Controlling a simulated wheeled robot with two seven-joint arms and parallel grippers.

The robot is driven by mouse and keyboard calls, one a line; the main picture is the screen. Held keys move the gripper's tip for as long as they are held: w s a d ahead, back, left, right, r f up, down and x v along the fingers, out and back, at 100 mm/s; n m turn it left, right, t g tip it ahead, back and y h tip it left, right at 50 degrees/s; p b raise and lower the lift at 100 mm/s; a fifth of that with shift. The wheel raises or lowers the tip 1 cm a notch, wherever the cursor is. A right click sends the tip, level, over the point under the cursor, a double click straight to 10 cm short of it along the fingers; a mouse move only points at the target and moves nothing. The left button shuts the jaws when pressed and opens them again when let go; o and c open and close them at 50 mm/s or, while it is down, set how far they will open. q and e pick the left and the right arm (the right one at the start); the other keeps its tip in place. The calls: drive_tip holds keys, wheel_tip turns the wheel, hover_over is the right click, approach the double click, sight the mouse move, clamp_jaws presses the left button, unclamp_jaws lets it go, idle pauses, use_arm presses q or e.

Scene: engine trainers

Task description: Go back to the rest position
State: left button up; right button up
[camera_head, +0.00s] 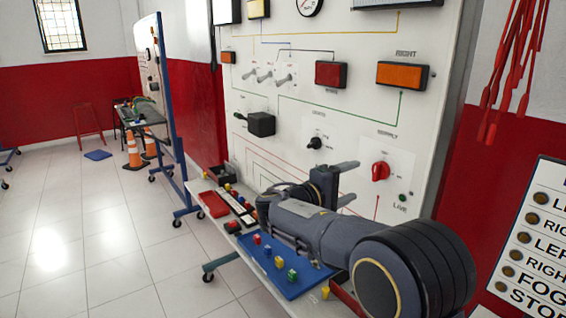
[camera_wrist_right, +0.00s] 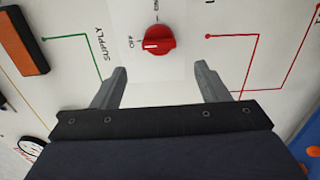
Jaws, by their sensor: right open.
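My right gripper (camera_head: 347,182) is raised in front of the white trainer panel (camera_head: 290,120), with its two fingers apart and nothing between them. The right wrist view shows the same open gripper (camera_wrist_right: 160,88). A red rotary supply knob (camera_head: 380,171) is on the panel just to the right of the fingertips; in the right wrist view the knob (camera_wrist_right: 158,40) lies beyond and between the fingertips, apart from them. My right arm crosses the lower right of the head view. My left gripper is not in view.
Below the panel, a shelf holds a blue tray (camera_head: 308,285) with several small coloured blocks, partly hidden by my arm. A black knob (camera_head: 315,143) and a black box (camera_head: 261,124) stick out of the panel. Red leads (camera_head: 510,70) hang at the right. The tiled floor at left is mostly clear.

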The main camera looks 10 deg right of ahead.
drive_tip(key=s+d+f+m+g+y+p, duration=0.1)
drive_tip(key=s+d+f+g+y, duration=0.1)
drive_tip(key=s+d+f+y, duration=0.45)
drive_tip(key=s+d+f+m+g+y+p, duration=0.1)
drive_tip(key=s+f+g+y+p, duration=0.2)
drive_tip(key=s, duration=0.6)
use_arm(q)
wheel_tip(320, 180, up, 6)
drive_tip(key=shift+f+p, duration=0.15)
drive_tip(key=shift+p, duration=0.65)
use_arm(e)
drive_tip(key=s+a+f+m+t+y, duration=0.1)
drive_tip(key=s+a+m+t+y, duration=0.1)
drive_tip(key=s+a+y, duration=0.3)
drive_tip(key=s+a+f+m+t+y, duration=0.1)
drive_tip(key=s+a+f+m+y, duration=0.1)
drive_tip(key=s+a+y, duration=0.4)
drive_tip(key=s+a, duration=0.5)
drive_tip(key=s, duration=0.3)
drive_tip(key=shift+s+a+f+t, duration=0.15)
drive_tip(key=shift+s+a+t, duration=0.1)
drive_tip(key=shift+t, duration=0.15)
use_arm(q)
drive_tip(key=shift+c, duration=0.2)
